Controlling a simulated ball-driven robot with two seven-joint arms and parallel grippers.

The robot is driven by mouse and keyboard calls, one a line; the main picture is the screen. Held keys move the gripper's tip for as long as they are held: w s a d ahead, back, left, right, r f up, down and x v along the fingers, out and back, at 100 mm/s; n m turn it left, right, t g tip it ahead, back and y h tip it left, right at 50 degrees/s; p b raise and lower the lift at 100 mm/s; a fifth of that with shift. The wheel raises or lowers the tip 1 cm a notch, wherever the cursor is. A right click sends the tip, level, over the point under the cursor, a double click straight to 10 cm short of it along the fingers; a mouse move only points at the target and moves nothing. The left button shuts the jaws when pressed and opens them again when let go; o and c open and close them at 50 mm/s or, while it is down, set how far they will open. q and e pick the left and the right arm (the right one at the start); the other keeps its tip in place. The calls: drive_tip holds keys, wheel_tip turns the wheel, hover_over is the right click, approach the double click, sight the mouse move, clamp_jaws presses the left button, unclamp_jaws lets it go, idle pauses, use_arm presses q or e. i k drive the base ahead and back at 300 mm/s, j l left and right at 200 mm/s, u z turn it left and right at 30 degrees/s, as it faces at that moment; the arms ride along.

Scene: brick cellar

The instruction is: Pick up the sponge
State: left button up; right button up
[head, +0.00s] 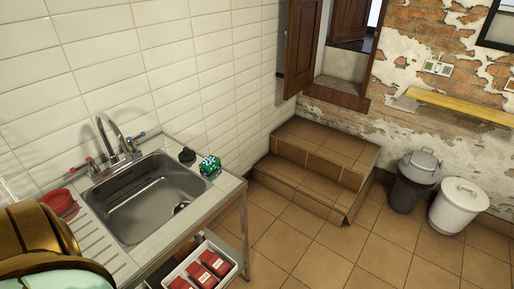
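A small green item with white markings (209,166) sits on the right end of the sink counter, beside the basin. It may be the sponge, but it is too small to tell for sure. No other thing in view looks clearly like a sponge. Neither of my grippers is in view.
The steel sink (150,196) has a tap (121,145) at its back and a small dark object (187,155) by the green item. A red bowl (58,202) is at the left. A white crate (222,249) holds red packs below. Tiled steps (315,167) and bins (457,208) stand right; floor between is clear.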

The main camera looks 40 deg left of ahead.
sight(210, 165)
drive_tip(key=i+l+u, duration=0.1)
drive_tip(key=i+u, duration=0.15)
drive_tip(key=i, duration=0.3)
drive_tip(key=i+l+u, duration=0.25)
drive_tip(key=i, duration=0.35)
